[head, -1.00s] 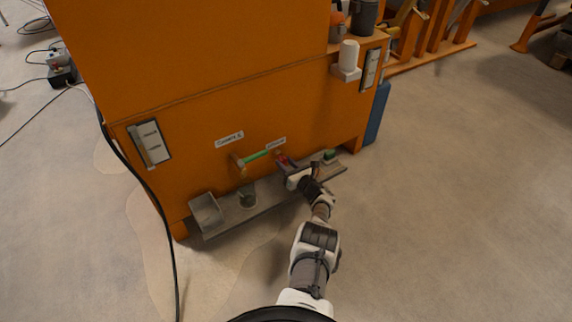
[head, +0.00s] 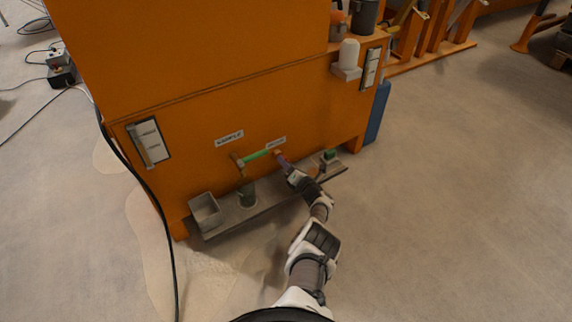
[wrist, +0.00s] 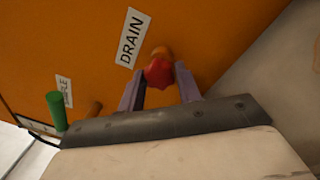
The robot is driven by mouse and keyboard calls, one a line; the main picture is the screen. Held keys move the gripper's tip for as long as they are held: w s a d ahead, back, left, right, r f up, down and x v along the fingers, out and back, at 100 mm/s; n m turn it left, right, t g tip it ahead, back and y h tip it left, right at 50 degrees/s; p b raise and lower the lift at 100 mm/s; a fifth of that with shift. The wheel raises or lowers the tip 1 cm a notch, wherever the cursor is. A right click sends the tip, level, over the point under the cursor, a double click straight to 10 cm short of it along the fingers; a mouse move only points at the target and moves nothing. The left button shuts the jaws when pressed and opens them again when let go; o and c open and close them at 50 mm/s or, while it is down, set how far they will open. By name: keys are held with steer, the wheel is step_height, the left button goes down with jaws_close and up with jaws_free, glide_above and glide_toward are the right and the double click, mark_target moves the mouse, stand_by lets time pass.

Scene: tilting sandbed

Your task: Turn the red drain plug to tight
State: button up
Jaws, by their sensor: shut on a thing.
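The red drain plug (wrist: 159,71) sits on a brass-coloured fitting on the orange wall, just below the DRAIN label (wrist: 130,37) in the wrist view. My gripper (wrist: 160,76) has its two purple fingers on either side of the plug and is shut on it. In the head view my gripper (head: 281,159) reaches the wall just under the drain label (head: 276,143). The plug is mostly hidden there by the fingers. I cannot tell from these views how tight the plug is.
A green-handled sample valve (head: 259,154) is close to the left of the drain; its green handle also shows in the wrist view (wrist: 56,110). Below, a grey ledge (head: 268,198) holds a metal box (head: 205,214), a jar (head: 247,194) and a green item (head: 329,156).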

steer(key=m, duration=0.6)
steer(key=shift+s+a, duration=0.1)
steer(key=m, duration=0.5)
steer(key=shift+t+h, duration=0.4)
steer(key=shift+m, duration=0.3)
steer(key=o, duration=1)
steer(key=shift+c, duration=0.2)
steer(key=shift+p, duration=0.35)
